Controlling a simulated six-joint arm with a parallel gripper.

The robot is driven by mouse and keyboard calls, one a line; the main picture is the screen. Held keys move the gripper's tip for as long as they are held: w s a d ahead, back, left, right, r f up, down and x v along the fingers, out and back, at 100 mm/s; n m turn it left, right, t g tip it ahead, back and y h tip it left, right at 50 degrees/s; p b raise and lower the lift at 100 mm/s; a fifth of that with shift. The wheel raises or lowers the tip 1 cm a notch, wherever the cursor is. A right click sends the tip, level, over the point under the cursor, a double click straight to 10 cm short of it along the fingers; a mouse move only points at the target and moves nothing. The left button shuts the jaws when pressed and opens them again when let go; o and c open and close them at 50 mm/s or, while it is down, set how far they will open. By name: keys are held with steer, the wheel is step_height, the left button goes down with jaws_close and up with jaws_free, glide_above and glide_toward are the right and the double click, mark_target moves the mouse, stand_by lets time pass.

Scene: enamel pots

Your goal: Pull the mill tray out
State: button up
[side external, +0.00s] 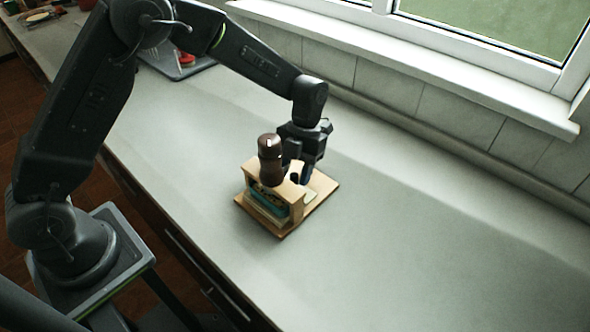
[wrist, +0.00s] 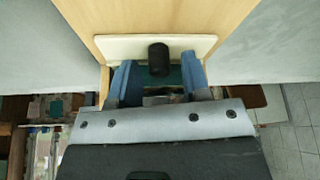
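The mill is a wooden box (side external: 293,203) on a wooden base board (side external: 328,186), with a dark brown grinder body (side external: 270,165) upright on top. In the wrist view, the mill tray shows as a cream front panel (wrist: 190,45) with a black knob (wrist: 158,59), beside the bare wooden board (wrist: 150,16). My gripper (wrist: 157,72) is open, its blue fingers on either side of the knob with gaps visible. In the side view my gripper (side external: 305,174) is low behind the box and hides the knob. Whether the tray is fully closed cannot be told.
The grey counter (side external: 420,240) is clear around the mill and to the right. A tiled wall and window sill (side external: 430,75) run along the back. A grey tray (side external: 180,65) with a red item lies at the upper left, partly behind my arm.

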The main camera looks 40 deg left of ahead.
mark_target(316, 171)
jaws_close()
stand_by(0.3)
steer(key=w, duration=0.9)
steer(key=shift+o, duration=0.5)
jaws_free()
steer(key=v, duration=1.3)
steer(key=shift+w+r, duration=0.15)
steer(key=shift+r, duration=0.2)
